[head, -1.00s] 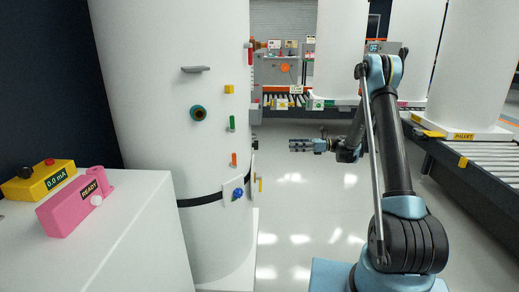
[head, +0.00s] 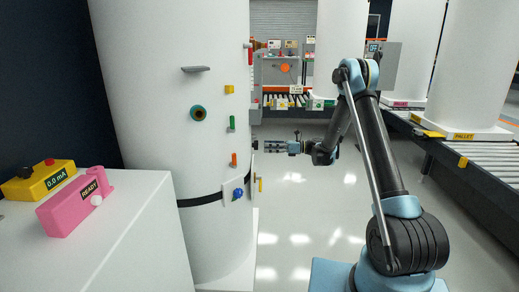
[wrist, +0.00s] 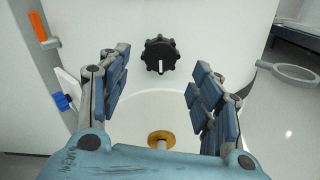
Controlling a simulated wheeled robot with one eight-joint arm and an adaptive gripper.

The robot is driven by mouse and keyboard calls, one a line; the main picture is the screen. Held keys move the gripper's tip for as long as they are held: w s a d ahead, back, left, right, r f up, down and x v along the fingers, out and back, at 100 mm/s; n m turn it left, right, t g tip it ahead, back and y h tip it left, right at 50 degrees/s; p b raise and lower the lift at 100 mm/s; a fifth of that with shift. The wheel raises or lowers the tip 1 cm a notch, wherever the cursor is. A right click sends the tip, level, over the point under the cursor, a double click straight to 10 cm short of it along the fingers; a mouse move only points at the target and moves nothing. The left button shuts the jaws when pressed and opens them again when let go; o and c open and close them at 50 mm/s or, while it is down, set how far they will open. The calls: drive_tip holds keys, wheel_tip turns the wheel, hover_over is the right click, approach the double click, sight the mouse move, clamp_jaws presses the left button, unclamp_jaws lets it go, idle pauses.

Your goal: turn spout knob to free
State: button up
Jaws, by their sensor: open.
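A black lobed knob (wrist: 160,54) with a white upright mark is on the white tank (wrist: 205,35) in the wrist view, likely the spout knob. In the head view a small dark part, likely this knob (head: 255,144), shows at the tank's right edge. My gripper (wrist: 160,72) is open and empty, with its fingers on the left and right of the knob's line. A clear gap shows between each finger and the knob. In the head view my gripper (head: 270,146) points left at the tank, close to its edge. Contact cannot be told.
A yellow disc with a pale stem (wrist: 160,138) is below the knob. An orange handle (wrist: 38,26) and a blue knob (wrist: 62,101) are at left. A grey ring (wrist: 288,73) sticks out at right. Open floor (head: 300,215) lies right of the tank.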

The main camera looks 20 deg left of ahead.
sight(255, 145)
drive_tip(key=shift+x, duration=2.5)
drive_tip(key=shift+c, duration=0.4)
drive_tip(key=shift+a, duration=0.1)
drive_tip(key=c, duration=1)
